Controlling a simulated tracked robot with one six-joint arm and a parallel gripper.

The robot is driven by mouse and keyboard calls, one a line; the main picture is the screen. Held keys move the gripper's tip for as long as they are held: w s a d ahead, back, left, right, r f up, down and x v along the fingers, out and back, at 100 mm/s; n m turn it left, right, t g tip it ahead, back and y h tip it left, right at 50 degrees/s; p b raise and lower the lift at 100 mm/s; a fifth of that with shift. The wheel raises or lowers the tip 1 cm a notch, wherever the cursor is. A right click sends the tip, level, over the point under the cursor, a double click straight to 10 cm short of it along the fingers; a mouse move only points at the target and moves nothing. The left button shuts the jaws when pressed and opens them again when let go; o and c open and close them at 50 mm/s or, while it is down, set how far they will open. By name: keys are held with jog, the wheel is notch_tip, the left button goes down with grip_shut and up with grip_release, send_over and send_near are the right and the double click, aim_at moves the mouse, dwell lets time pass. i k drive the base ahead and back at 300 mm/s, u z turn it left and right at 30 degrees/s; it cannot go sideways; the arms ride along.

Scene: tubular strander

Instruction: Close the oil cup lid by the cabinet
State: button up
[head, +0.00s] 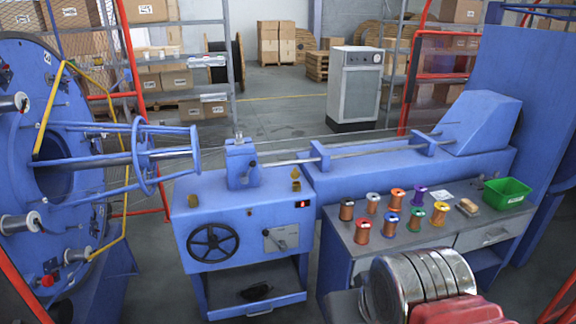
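Two small brass oil cups are on top of the blue machine box. One oil cup (193,201) is near the box's left front corner. The other oil cup (296,185) is near its right edge, beside the long blue bed. A brass piece (295,173) stands above this right cup and looks like a raised lid, but it is too small to be sure. The left cup shows no clear raised lid. My gripper is not in view; only silver and red parts that look like my arm show at the bottom right, apart from both cups.
The box front has a black handwheel (213,242) and a lever plate (281,239). A bench (350,238) with several coloured spools and a green bin (505,193) stands right. A grey cabinet (355,90) stands behind the bed. The blue strander wheel (75,130) fills the left.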

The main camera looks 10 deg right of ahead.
aim_at(295, 174)
jog(key=u, duration=0.25)
jog(key=i, duration=0.7)
jog(key=u, duration=0.7)
jog(key=i, duration=0.55)
jog(key=u, duration=0.3)
